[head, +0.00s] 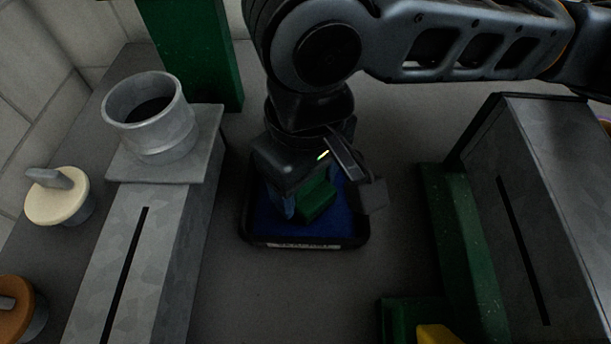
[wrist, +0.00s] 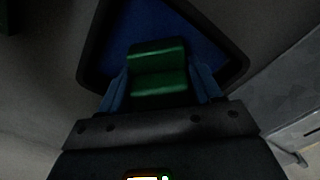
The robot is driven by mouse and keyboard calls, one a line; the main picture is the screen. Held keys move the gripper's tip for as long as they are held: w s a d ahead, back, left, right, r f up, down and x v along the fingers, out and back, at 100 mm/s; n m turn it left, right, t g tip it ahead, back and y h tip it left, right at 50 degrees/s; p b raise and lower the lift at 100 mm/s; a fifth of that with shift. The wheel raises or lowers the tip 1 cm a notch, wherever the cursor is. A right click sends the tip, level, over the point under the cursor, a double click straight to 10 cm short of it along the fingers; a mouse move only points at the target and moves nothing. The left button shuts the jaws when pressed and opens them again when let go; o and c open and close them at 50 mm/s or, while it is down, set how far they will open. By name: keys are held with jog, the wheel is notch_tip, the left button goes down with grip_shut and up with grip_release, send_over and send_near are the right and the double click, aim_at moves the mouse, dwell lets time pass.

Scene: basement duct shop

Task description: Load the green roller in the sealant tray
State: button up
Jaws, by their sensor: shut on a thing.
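The sealant tray (head: 305,243) is a black-rimmed tray with a blue inside and a label on its front edge. It stands on the floor between two metal duct pieces. A green block-like part (head: 317,200), which looks like part of the green roller, is over the blue inside. My gripper (head: 300,208) points down over the tray and is shut on it. In the wrist view the green roller (wrist: 158,68) sits between my blue fingers, with the tray's blue inside (wrist: 158,20) behind it. I cannot tell whether the roller touches the blue surface.
A grey metal duct (head: 95,265) with a round collar (head: 150,118) stands at left. Another duct (head: 535,200) stands at right beside a green frame (head: 452,250). A cream-lidded pot (head: 57,197) and an orange one (head: 15,308) are far left. The surface before the tray is clear.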

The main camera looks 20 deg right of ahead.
dwell(0.4)
notch_tip(320, 180, up, 7)
jog(key=p, duration=0.7)
dwell(0.8)
